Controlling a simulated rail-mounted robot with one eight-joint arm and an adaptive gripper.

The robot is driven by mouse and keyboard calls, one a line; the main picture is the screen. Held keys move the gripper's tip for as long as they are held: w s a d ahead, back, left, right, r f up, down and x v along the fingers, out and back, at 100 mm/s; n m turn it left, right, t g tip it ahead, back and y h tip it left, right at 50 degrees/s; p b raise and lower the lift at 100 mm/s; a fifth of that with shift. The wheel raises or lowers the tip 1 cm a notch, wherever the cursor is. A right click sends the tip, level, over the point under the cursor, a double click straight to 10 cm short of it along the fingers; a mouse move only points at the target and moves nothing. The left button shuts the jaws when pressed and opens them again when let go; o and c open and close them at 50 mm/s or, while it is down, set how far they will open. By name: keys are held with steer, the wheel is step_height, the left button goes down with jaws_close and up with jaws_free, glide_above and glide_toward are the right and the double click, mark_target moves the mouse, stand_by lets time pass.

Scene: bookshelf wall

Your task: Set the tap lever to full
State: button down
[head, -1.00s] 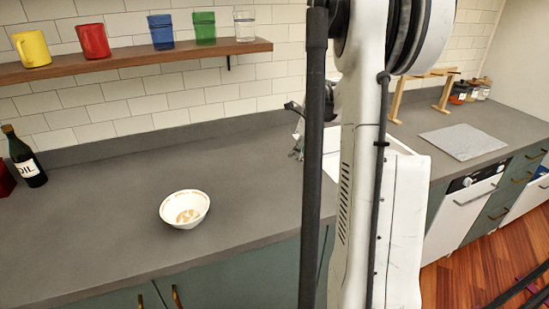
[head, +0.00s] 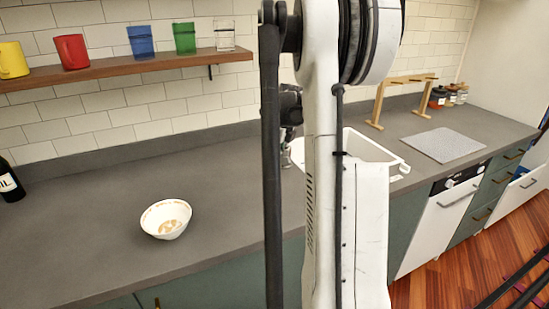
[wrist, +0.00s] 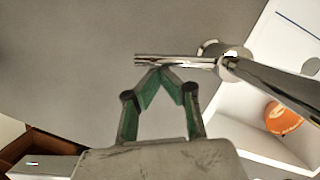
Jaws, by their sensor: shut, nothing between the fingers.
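The tap shows in the wrist view as polished chrome, with a round body (wrist: 212,50) and a spout (wrist: 275,85) running to the lower right. Its thin lever (wrist: 185,61) sticks out from the body to the left. My gripper (wrist: 162,70) has its green fingers closed together at the tips, with nothing between them. The tips are at the lever's near side in the picture, around its middle; I cannot tell whether they touch it. In the head view my arm hides most of the tap area and the gripper.
A white sink (head: 402,168) is set in the grey counter (head: 90,215). An orange thing (wrist: 282,118) lies in the sink. A white bowl (head: 150,225) stands on the counter at left, with an oil bottle (head: 8,180) farther left. A shelf (head: 120,68) holds cups.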

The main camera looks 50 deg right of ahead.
steer(key=shift+w, duration=0.15)
steer(key=shift+s+a+f, duration=0.15)
steer(key=shift+s+a, duration=0.05)
steer(key=shift+s, duration=0.3)
steer(key=s, duration=0.2)
steer(key=s+b, duration=0.1)
steer(key=shift+a+f, duration=0.2)
steer(key=shift+f, duration=0.1)
steer(key=v, duration=1)
steer(key=shift+a+p, duration=0.2)
steer(key=shift+p, duration=0.2)
steer(key=shift+s, duration=0.1)
